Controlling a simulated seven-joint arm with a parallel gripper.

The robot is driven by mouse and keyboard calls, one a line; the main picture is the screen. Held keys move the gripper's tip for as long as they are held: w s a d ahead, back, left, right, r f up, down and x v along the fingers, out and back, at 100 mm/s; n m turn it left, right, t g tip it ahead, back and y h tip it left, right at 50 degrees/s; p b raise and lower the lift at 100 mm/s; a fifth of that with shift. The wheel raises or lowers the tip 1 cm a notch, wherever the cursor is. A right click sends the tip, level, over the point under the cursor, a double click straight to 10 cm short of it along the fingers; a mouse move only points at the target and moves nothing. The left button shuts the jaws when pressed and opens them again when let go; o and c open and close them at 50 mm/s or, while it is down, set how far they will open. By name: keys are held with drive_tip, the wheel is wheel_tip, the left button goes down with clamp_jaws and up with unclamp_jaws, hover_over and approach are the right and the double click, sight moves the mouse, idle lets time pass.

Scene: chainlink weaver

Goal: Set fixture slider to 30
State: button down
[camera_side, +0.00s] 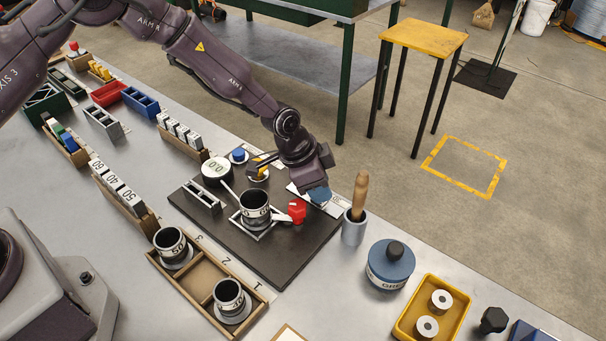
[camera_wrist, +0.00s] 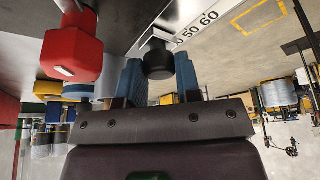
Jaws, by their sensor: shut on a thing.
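The fixture is a dark plate (camera_side: 285,262) on the bench with a white slider scale (camera_side: 339,208) at its right edge. My gripper (camera_side: 319,194) is over this scale with its blue fingers low. In the wrist view, my gripper (camera_wrist: 160,75) is shut on the black slider knob (camera_wrist: 158,55), one blue finger on each side. The scale strip (camera_wrist: 203,24) runs up and right from the knob; 50 and 60 can be read, with part of a number before them. The setting under the knob is hidden.
A red knob (camera_side: 297,210) stands close left of my gripper. A cup (camera_side: 255,207) sits in a square holder on the plate. A wooden-handled tool in a grey holder (camera_side: 354,230) and a blue round container (camera_side: 390,266) stand to the right. Open floor lies beyond the bench.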

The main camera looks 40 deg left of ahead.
sight(341, 208)
drive_tip(key=shift+d, duration=1.5)
drive_tip(key=c, duration=0.8)
unclamp_jaws()
drive_tip(key=shift+a, duration=0.1)
drive_tip(key=shift+r, duration=0.25)
drive_tip(key=v, duration=1.2)
drive_tip(key=shift+s+a+r, duration=0.1)
drive_tip(key=shift+s+r, duration=0.05)
drive_tip(key=shift+r, duration=0.05)
